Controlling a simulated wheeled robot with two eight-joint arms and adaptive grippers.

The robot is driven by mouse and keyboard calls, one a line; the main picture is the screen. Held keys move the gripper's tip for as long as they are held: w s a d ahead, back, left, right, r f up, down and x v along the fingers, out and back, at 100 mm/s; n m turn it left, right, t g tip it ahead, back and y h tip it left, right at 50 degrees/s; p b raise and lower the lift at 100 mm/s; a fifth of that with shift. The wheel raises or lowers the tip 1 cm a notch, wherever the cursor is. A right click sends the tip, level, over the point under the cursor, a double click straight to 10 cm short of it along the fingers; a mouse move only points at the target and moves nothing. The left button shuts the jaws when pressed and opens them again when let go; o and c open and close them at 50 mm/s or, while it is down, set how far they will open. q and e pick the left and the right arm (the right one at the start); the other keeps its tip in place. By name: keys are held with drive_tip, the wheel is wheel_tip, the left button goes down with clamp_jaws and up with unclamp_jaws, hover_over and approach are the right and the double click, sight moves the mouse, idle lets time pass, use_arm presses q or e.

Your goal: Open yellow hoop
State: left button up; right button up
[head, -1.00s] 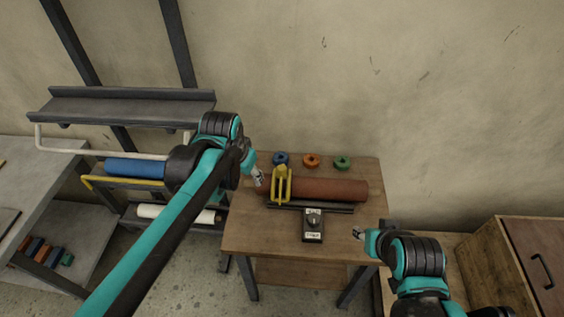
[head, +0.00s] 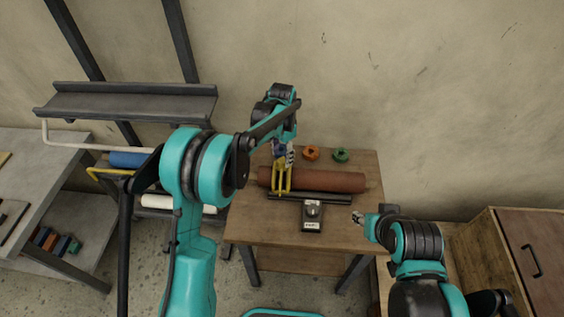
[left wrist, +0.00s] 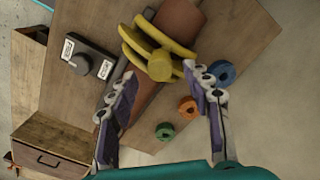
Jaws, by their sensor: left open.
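The yellow hoop (head: 281,180), a pair of curved yellow bars, sits over the left part of a red-brown roll (head: 325,180) on the wooden table. In the left wrist view the hoop (left wrist: 135,42) arches across the roll (left wrist: 182,22), with a round yellow knob (left wrist: 159,65) facing the camera. My left gripper (head: 287,158) is above and just behind the hoop in the head view. In the left wrist view its fingers (left wrist: 163,92) are spread, with the knob beyond and between the tips and nothing held. My right gripper (head: 357,217) is over the table's right edge; its jaws are too small to judge.
Blue (left wrist: 222,72), orange (head: 311,153) and green (head: 340,155) rings lie behind the roll. A black block with a dial (head: 312,214) stands in front. A rack (head: 130,105) with rolls is at left, a wooden cabinet (head: 530,245) at right.

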sight(282, 161)
use_arm(q)
wheel_tip(282, 161, down, 4)
drive_tip(key=shift+f+b, duration=0.1)
drive_tip(key=shift+b, duration=0.2)
clamp_jaws()
drive_tip(key=shift+w+r+g+p, duration=0.15)
drive_tip(key=shift+w+r+g, duration=0.15)
drive_tip(key=shift+w+g, duration=0.25)
drive_tip(key=shift+w+r+g+p, duration=0.15)
drive_tip(key=shift+w+r+g, duration=0.1)
drive_tip(key=shift+w+g, duration=0.3)
drive_tip(key=shift+w+r+g+p, duration=0.2)
drive_tip(key=shift+w+g+p, duration=0.05)
drive_tip(key=shift+w+g, duration=0.3)
drive_tip(key=shift+w+r+g+p, duration=0.15)
drive_tip(key=shift+w+g+p, duration=0.05)
drive_tip(key=shift+w+g, duration=0.3)
drive_tip(key=shift+w, duration=0.1)
